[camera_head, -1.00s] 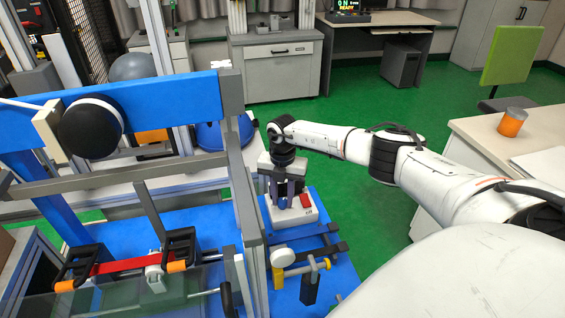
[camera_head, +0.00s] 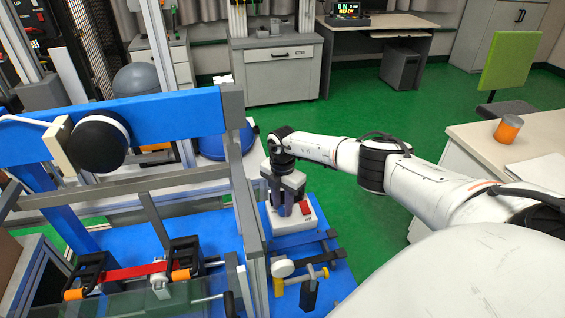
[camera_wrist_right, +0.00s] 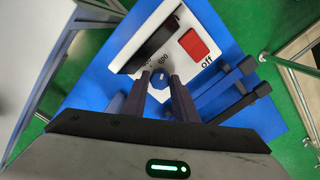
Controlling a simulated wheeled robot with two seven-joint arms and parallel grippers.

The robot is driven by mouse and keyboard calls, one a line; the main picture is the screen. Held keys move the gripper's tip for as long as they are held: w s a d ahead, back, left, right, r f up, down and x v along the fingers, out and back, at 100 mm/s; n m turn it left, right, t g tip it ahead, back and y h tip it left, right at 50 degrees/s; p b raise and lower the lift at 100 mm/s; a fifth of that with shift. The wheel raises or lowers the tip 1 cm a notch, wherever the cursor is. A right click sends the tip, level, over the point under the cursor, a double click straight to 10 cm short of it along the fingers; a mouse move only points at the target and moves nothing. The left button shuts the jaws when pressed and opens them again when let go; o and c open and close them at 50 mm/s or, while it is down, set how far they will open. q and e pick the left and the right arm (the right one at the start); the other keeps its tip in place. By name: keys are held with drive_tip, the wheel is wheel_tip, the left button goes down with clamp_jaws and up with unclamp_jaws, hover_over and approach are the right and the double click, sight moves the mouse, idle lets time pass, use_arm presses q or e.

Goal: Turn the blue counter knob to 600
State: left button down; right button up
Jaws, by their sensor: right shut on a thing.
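The counter box (camera_head: 308,215) is a white block with a red switch (camera_head: 305,211) on the blue base, right of the frame. In the right wrist view the box (camera_wrist_right: 207,25) shows its red switch, the word "off" and a printed "600". The blue knob (camera_wrist_right: 160,80) sits on the box between the fingertips of my right gripper (camera_wrist_right: 159,84). My right gripper also shows in the head view (camera_head: 289,207), pointing down from above, shut on the knob. The fingers hide part of the dial, and I cannot read the exact setting. My left gripper is out of view.
A grey and blue frame (camera_head: 236,160) stands close left of the box. A desk with an orange can (camera_head: 508,129) is at the right. Green floor lies open between.

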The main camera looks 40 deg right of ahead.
sight(283, 208)
drive_tip(key=shift+w+d, duration=0.1)
drive_tip(key=o, duration=1.1)
drive_tip(key=shift+c, duration=0.2)
drive_tip(key=shift+r, duration=0.5)
wheel_tip(283, 208, up, 9)
drive_tip(key=p, duration=0.1)
drive_tip(key=shift+r, duration=0.2)
